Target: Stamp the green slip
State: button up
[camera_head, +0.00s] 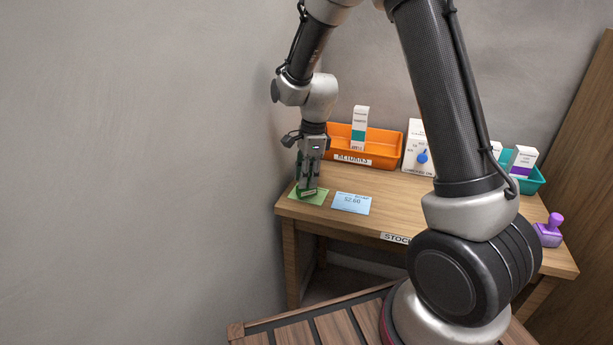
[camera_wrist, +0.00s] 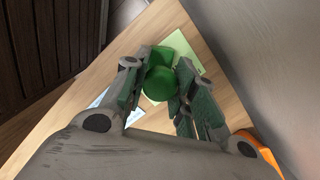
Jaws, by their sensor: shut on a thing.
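The green slip (camera_head: 318,196) lies flat at the left end of the wooden table; part of it also shows in the wrist view (camera_wrist: 190,37). My gripper (camera_head: 307,187) points down over the slip. In the wrist view my gripper (camera_wrist: 158,85) is shut on a green stamp (camera_wrist: 160,82) with a round knob. The stamp is at the slip, over its left part in the head view. My fingers hide much of it, and I cannot tell whether its base touches the slip.
A blue slip (camera_head: 351,203) marked $2.80 lies just right. Behind are an orange RETURNS tray (camera_head: 387,147) with a box, a white box with a blue dial (camera_head: 410,155) and a teal bin (camera_head: 531,182). A purple stamp (camera_head: 550,231) stands at the right. A wall is close on the left.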

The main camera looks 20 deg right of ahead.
jog(key=shift+f, duration=0.6)
dwell(1.1)
jog(key=shift+r, duration=3.55)
